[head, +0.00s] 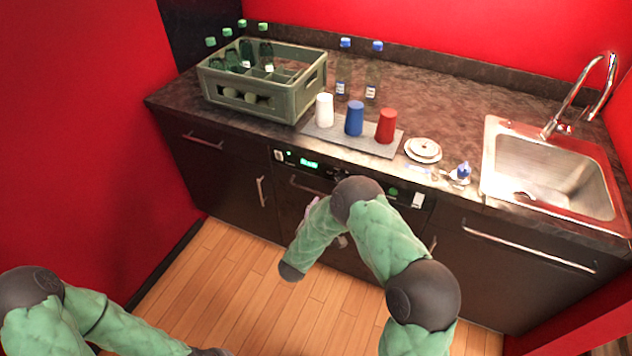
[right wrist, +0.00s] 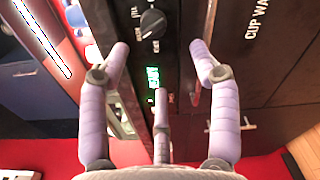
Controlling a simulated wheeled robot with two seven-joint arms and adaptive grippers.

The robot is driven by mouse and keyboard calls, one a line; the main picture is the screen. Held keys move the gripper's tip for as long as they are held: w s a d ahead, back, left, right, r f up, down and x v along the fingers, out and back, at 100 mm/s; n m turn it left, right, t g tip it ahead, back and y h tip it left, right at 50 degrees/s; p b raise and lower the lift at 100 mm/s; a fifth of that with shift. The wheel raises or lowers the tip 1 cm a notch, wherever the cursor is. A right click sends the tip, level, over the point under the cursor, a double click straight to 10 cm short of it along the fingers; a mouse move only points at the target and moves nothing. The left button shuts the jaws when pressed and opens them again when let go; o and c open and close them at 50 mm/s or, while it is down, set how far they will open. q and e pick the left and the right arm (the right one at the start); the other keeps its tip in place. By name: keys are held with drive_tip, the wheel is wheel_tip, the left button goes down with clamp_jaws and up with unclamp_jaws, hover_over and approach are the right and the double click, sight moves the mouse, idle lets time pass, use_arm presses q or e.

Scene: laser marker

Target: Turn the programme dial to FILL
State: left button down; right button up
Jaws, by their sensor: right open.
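The programme dial (right wrist: 153,24) is a round black knob on the dark front panel, upper middle of the right wrist view. Small white lettering beside it is too small to read surely, and I cannot tell its setting. A green lit display (right wrist: 152,77) is below it there; the display also shows in the head view (head: 309,163). My right gripper (right wrist: 160,50) is open, its two lavender fingers apart on either side of the panel strip, with nothing between them gripped. My left gripper is out of view.
The cup washer's panel (head: 290,157) sits under the counter edge. Above are a bottle crate (head: 290,99), white (head: 324,110), blue (head: 354,118) and red (head: 387,126) cups, bottles, stacked saucers (head: 423,150) and a sink (head: 550,170). The wooden floor before the cabinets is clear.

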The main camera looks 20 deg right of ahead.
drive_tip(key=b+x, duration=0.3)
drive_tip(key=x, duration=0.7)
drive_tip(key=shift+w+d+r+b, duration=0.25)
drive_tip(key=shift+d+r+b, duration=0.05)
drive_tip(key=shift+r+b, duration=0.05)
drive_tip(key=c, duration=1.1)
